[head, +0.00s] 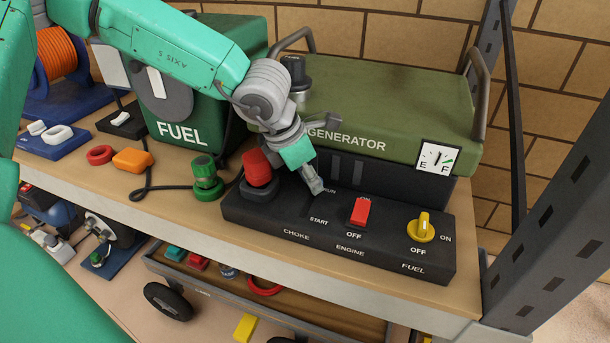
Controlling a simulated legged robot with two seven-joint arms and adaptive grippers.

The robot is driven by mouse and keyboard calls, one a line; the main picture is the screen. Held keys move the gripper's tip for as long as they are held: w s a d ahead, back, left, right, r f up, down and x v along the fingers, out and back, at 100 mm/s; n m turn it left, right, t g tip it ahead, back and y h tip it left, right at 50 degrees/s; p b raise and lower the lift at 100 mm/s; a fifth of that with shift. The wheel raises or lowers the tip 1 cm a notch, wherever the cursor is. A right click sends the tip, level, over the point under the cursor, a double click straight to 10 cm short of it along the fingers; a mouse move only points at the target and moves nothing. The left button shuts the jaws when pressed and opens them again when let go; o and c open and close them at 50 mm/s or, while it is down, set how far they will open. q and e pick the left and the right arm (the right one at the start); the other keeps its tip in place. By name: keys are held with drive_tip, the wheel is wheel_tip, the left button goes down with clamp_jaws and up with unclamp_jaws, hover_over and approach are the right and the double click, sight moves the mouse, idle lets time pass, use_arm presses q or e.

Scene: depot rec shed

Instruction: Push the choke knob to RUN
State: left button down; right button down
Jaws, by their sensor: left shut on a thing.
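The generator's black control panel (381,248) lies along the front of the bench. Its CHOKE section is marked RUN at the back and START at the front. My left gripper (316,188) reaches down from the upper left, with its fingertips at the panel near the RUN mark, behind START. It is shut on the choke knob, which the fingers hide almost wholly, so its exact position cannot be told. My right gripper is not in view.
A red knob (257,165) stands left of the gripper. The red engine switch (360,211) and yellow fuel knob (422,227) are to the right. The green generator (395,100) rises behind; a green fuel can (229,92) is left. A dark post (555,190) bounds the right.

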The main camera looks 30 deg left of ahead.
use_arm(q)
drive_tip(key=shift+d, duration=0.15)
drive_tip(key=c, duration=1.3)
unclamp_jaws()
drive_tip(key=shift+w, duration=0.1)
drive_tip(key=shift+o, duration=0.2)
drive_tip(key=shift+w+d, duration=0.2)
drive_tip(key=shift+d, duration=0.1)
drive_tip(key=shift+s+a+r, duration=0.1)
drive_tip(key=shift+r, duration=0.3)
drive_tip(key=v, duration=1.1)
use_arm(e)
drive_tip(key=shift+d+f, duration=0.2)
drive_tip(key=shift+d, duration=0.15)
use_arm(q)
drive_tip(key=shift+a, duration=0.15)
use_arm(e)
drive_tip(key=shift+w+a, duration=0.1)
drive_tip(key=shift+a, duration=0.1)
use_arm(q)
drive_tip(key=shift+f, duration=0.1)
